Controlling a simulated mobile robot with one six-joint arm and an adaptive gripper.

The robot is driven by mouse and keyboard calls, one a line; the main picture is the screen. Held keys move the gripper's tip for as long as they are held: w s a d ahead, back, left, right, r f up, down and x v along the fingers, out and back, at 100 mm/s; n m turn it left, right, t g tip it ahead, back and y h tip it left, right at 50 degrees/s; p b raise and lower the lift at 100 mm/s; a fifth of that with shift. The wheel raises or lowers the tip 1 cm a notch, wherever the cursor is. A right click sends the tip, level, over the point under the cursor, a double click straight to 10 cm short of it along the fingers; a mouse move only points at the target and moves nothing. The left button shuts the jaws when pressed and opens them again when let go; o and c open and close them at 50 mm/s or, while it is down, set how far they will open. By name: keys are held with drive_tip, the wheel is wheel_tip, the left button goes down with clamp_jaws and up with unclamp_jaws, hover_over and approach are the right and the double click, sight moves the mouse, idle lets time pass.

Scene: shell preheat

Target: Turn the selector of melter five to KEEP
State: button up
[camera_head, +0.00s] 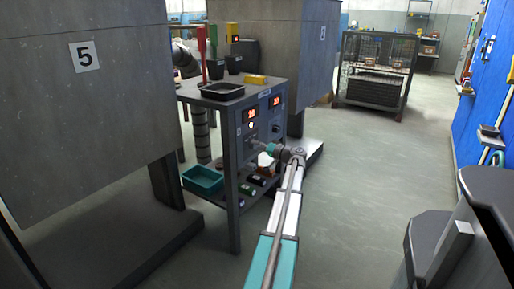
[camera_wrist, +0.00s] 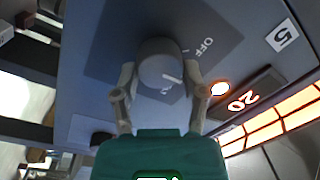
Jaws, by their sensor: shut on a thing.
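A label with a 5 (camera_wrist: 282,36) is on the same panel. My gripper (camera_wrist: 160,82) is shut on the knob, one finger on each side. In the head view my gripper (camera_head: 266,149) reaches the front of the control stand (camera_head: 236,150), and the knob is hidden there. Melter five (camera_head: 90,120) is the large grey body on the left.
A lit display reading 20 (camera_wrist: 243,101) and a glowing lamp (camera_wrist: 220,88) sit beside the knob. The stand carries a black tray (camera_head: 222,90) on top and a teal bin (camera_head: 203,180) below. Open floor (camera_head: 350,200) lies to the right.

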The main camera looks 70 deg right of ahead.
drive_tip(key=shift+w, duration=0.15)
idle(0.3)
drive_tip(key=o, duration=1.2)
drive_tip(key=shift+c, duration=0.2)
drive_tip(key=shift+a+r+p, duration=0.1)
drive_tip(key=shift+a+p, duration=0.05)
drive_tip(key=shift+p, duration=0.2)
